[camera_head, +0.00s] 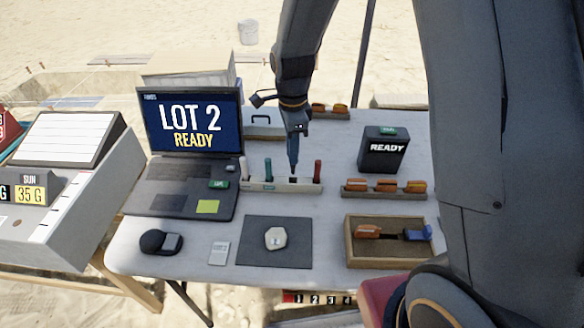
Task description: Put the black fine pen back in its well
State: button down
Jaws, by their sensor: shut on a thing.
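My gripper (293,166) points straight down over the pale pen rack (251,186) at the middle of the table. It is shut on the black fine pen (293,178), of which only a small dark part shows below the fingers. The pen is at the rack's middle, between a green pen (268,168) on the left and a red pen (317,171) on the right, both upright in the rack. The fingers hide most of the black pen. I cannot tell whether its tip is inside the well or just above it.
An open laptop (190,125) reading "LOT 2 READY" stands left of the rack. A dark mat (255,257) with a pale tagged piece (276,238) lies in front. A black "READY" box (383,150), a rack of orange pieces (355,190) and a wooden tray (350,245) are at right.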

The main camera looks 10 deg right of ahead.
aim_at(293, 167)
jog(key=shift+f+p, duration=0.55)
jog(key=shift+f, duration=2.4)
jog(key=shift+f, duration=0.1)
jog(key=c, duration=1.7)
grip_release()
jog(key=shift+c, duration=0.2)
